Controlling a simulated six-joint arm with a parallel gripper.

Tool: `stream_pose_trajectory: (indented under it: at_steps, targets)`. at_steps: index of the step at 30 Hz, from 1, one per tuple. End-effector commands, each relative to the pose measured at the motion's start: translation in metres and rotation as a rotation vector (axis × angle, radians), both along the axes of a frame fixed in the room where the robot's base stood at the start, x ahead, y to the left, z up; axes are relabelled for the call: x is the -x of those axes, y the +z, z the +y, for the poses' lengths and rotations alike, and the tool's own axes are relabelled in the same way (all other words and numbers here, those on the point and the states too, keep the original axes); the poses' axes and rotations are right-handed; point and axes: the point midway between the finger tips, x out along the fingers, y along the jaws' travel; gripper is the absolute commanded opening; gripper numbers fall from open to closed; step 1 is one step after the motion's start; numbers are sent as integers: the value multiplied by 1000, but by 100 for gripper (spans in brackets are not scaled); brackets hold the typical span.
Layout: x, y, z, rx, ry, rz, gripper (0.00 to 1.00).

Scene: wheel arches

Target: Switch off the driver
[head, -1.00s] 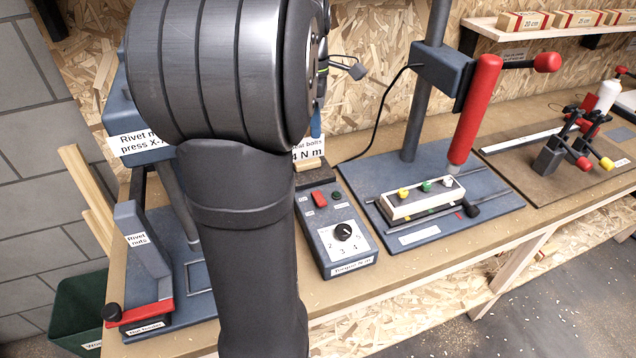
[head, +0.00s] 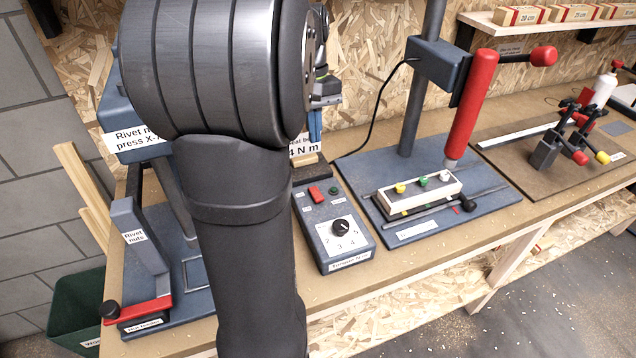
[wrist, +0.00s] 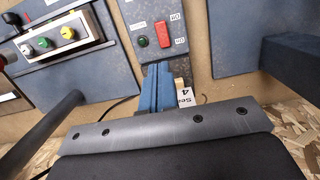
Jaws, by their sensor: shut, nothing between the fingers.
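The driver (head: 474,108) is a red upright tool on a stand, with its tip down by a white block. Its blue control box (head: 335,232) has a red rocker switch (head: 316,193), a small dark green lamp (head: 334,190) and a numbered dial (head: 341,228). My gripper (head: 315,137) is shut and empty, behind and above the box's back end, partly hidden by my arm. In the wrist view the blue fingers (wrist: 158,70) point toward the red rocker (wrist: 161,35) and lamp (wrist: 142,41), apart from the rocker. I cannot tell which way the rocker is tipped.
The white block (head: 420,195) with yellow, green and white knobs sits on the blue stand base (head: 490,207). A black cable (head: 375,123) runs behind the box. The rivet nut press (head: 140,245) stands at left. Toggle clamps (head: 562,140) stand at right.

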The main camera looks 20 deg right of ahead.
Motion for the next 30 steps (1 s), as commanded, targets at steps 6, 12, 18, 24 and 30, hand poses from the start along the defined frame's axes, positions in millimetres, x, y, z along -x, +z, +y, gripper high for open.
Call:
stream_pose_trajectory:
  at_steps: [6, 12, 18, 24, 30]
  targets:
    - [0, 0, 0, 0, -1, 0, 0]
    - [1, -8, 0, -1, 0, 2, 0]
    - [7, -40, 0, -2, 1, 5, 0]
    - [14, -84, 0, -2, 0, 4, 0]
    - [19, -118, 0, -2, 0, 2, 0]
